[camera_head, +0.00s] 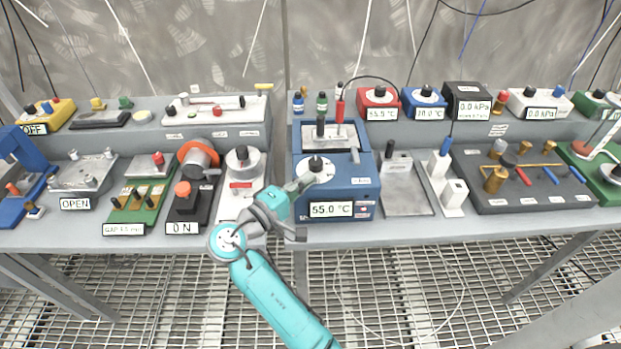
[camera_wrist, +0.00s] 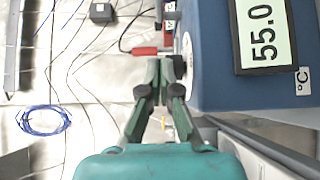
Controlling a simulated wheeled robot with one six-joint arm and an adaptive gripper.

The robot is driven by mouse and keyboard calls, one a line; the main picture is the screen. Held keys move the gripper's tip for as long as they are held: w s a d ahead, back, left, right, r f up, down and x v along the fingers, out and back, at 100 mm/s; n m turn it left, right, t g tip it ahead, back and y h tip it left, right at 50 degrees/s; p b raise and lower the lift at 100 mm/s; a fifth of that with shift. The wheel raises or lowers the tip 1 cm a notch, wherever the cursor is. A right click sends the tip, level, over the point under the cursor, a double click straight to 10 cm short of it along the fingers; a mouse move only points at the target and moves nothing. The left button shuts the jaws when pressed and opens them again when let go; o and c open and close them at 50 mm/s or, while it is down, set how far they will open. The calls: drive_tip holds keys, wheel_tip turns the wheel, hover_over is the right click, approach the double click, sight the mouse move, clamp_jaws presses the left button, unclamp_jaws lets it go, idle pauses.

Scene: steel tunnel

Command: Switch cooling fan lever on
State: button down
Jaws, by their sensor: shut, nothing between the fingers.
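No part is legibly marked as the cooling fan lever, so I cannot tell which one it is. A black unit (camera_head: 181,207) left of centre has an orange-capped upright post, an orange-ringed round part behind it and a plate reading "ON". A yellow box (camera_head: 61,110) at the back left has a plate reading "OFF". My gripper (camera_head: 302,208) is shut and empty in front of the blue 55.0 °C box (camera_head: 350,190), near its white dial.
A green board (camera_head: 135,205) and several other devices crowd the bench. Pipes and valves (camera_head: 515,178) fill the right side. Thin cables hang behind. Open grating lies before the bench.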

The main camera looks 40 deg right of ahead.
approach(352, 156)
drive_tip(key=w+d, duration=0.3)
drive_tip(key=shift+r, duration=0.1)
drive_tip(key=shift+s+d, duration=1.1)
drive_tip(key=shift+d, duration=0.25)
